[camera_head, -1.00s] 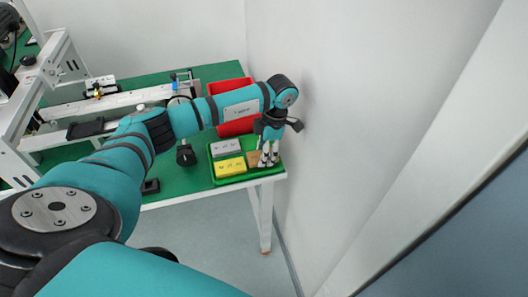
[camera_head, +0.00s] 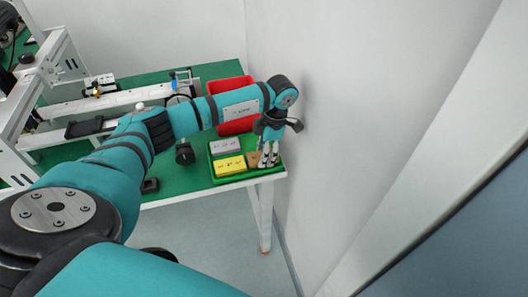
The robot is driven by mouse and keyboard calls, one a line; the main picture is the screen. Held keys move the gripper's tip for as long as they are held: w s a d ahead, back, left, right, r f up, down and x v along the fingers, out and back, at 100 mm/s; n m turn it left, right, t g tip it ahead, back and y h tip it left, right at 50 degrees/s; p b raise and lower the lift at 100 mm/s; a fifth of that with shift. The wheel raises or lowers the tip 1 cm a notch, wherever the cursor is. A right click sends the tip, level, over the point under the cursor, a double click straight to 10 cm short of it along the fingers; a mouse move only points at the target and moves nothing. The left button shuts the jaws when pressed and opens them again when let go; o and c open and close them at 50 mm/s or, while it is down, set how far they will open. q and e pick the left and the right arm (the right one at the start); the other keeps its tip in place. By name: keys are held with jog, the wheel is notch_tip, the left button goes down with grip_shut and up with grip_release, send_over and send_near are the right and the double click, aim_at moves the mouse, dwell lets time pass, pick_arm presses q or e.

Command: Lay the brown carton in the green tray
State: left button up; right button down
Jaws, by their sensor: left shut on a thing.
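The green tray (camera_head: 232,180) sits at the right front corner of the green-topped table. A grey carton (camera_head: 225,146) and a yellow carton (camera_head: 230,166) lie in its left part. The brown carton (camera_head: 253,159) is in the tray's right part, partly hidden behind my fingers. My left gripper (camera_head: 268,163) points down over the right part of the tray, shut on the brown carton. I cannot tell whether the carton touches the tray floor. My right gripper is not in view.
A red bin (camera_head: 232,84) stands just behind the tray, partly hidden by my arm. A white wall rises close to the table's right edge. Small black objects (camera_head: 184,153) (camera_head: 150,186) lie left of the tray. A white rail machine (camera_head: 50,70) fills the table's left side.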

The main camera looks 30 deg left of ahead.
pick_arm(q)
jog(key=shift+f, duration=0.2)
jog(key=o, duration=1)
jog(key=shift+c, duration=0.2)
notch_tip(320, 180, up, 10)
